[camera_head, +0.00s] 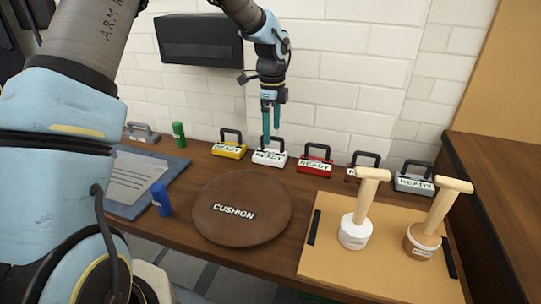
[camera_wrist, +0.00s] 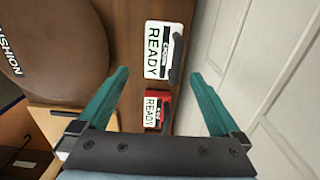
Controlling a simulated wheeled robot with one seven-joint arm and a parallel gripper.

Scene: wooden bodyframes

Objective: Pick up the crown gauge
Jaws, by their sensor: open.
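The red gauge (camera_wrist: 153,108) shows nearer the palm.
A brown round cushion (camera_head: 238,228) lies in front. A tan board (camera_head: 320,262) at the right holds a white-based mallet (camera_head: 354,232) and a brown-based mallet (camera_head: 421,240). A grey-blue gauge (camera_head: 412,184) is further right. A blue cylinder (camera_head: 161,199) and a green cylinder (camera_head: 178,134) stand left.

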